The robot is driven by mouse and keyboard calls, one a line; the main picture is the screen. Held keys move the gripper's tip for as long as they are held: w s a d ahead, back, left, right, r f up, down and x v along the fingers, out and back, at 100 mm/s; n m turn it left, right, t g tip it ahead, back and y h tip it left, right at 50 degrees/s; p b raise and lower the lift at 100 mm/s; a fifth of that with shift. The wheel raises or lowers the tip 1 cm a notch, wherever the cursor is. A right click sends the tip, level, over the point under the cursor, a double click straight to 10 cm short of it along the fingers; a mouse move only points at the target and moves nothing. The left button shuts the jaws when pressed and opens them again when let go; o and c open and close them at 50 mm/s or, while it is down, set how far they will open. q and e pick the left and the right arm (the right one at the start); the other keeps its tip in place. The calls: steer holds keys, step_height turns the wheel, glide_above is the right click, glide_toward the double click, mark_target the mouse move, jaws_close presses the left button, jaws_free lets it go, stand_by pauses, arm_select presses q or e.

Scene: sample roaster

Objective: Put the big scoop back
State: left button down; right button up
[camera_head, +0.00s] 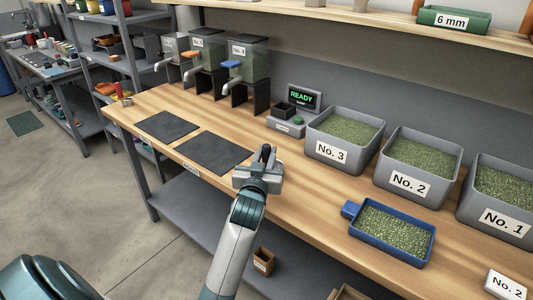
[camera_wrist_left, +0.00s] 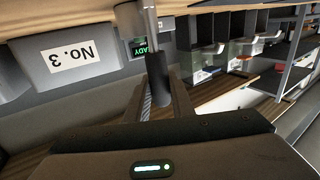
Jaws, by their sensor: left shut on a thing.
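My left gripper (camera_head: 266,155) is over the wooden bench, near its front edge and just right of the dark mats. In the left wrist view, its two fingers (camera_wrist_left: 160,97) are shut on a grey and dark round rod (camera_wrist_left: 152,50), which looks like the handle of the big scoop. In the head view, the gripper hides most of the held thing. My right gripper is not in view.
Grey bins No. 3 (camera_head: 343,136), No. 2 (camera_head: 411,182) and No. 1 (camera_head: 505,215) stand along the back right. A blue tray (camera_head: 351,211) of green beans lies before them. Two dark mats (camera_head: 213,152) lie left. A READY display (camera_head: 304,98) and dispensers (camera_head: 248,62) stand behind.

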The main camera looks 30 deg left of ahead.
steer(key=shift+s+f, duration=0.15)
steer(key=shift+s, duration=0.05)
arm_select(q)
steer(key=c, duration=1.8)
jaws_free()
steer(key=shift+f, duration=0.1)
steer(key=shift+c, duration=0.2)
steer(key=o, duration=0.3)
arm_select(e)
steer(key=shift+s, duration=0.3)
arm_select(q)
steer(key=shift+s, duration=0.1)
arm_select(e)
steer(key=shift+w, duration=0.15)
arm_select(q)
steer(key=shift+s+d, duration=0.15)
steer(key=shift+s, duration=0.15)
steer(key=b+v, duration=0.1)
steer(key=v, duration=1)
steer(key=shift+r+b, duration=0.2)
steer(key=shift+b, duration=0.1)
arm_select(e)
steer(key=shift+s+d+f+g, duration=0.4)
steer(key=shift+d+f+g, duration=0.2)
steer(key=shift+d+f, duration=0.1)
arm_select(q)
steer(key=shift+s, duration=0.1)
